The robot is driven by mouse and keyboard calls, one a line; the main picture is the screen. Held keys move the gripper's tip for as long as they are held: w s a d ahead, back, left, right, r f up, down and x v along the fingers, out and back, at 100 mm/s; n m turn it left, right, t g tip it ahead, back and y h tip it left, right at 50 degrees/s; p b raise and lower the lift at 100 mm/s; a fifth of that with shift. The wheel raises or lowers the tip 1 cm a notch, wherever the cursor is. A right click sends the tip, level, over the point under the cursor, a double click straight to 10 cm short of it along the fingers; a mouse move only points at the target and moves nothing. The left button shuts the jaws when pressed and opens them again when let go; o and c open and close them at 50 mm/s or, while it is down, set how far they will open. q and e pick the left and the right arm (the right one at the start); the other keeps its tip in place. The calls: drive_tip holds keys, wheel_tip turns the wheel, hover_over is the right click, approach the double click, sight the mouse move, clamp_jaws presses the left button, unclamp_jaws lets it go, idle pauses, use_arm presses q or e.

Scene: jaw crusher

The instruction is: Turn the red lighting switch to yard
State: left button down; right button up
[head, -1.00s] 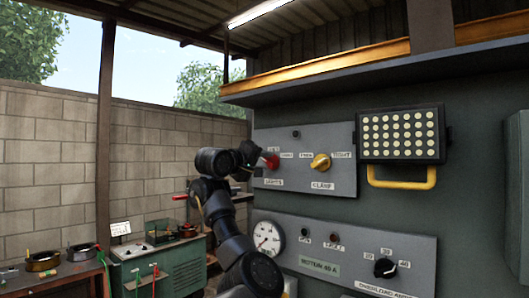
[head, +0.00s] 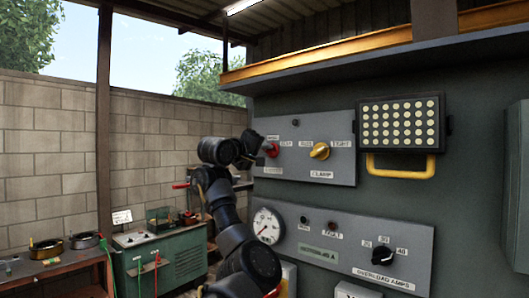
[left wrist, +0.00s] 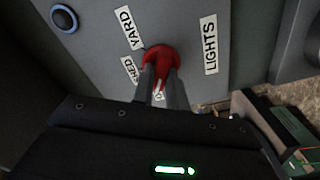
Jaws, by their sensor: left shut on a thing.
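The red lighting switch (head: 271,150) is on the grey upper panel, at the panel's left side in the head view. In the left wrist view the red knob (left wrist: 160,55) sits between the fingers of my left gripper (left wrist: 158,88), which is shut on it. A YARD label (left wrist: 130,28) is up and left of the knob there, a SHED label (left wrist: 131,69) is left of it, and a LIGHTS label (left wrist: 210,45) is to the right. Another label below the knob is mostly hidden by the fingers. In the head view my left gripper (head: 257,147) reaches the switch from the left.
A yellow clamp knob (head: 320,151) is right of the switch on the same panel. A lamp with a yellow handle (head: 400,166) is further right. A lower panel carries a gauge (head: 266,226) and a black dial (head: 382,255). A green bench machine (head: 160,260) stands at left.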

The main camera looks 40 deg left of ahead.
use_arm(q)
drive_tip(key=shift+f+m+b, duration=0.25)
drive_tip(key=shift+m+b, duration=0.05)
drive_tip(key=shift+b, duration=0.35)
drive_tip(key=m+b, duration=0.4)
drive_tip(key=b, duration=0.1)
drive_tip(key=m+b, duration=0.2)
drive_tip(key=shift+d+r+m, duration=0.1)
drive_tip(key=shift+m, duration=0.3)
drive_tip(key=shift+d+r+m+b, duration=0.15)
drive_tip(key=shift+m+b, duration=0.1)
drive_tip(key=shift+m, duration=3.75)
drive_tip(key=shift+d+m+b, duration=0.1)
drive_tip(key=shift+m+b, duration=0.1)
drive_tip(key=shift+m, duration=4.1)
drive_tip(key=c, duration=1.4)
unclamp_jaws()
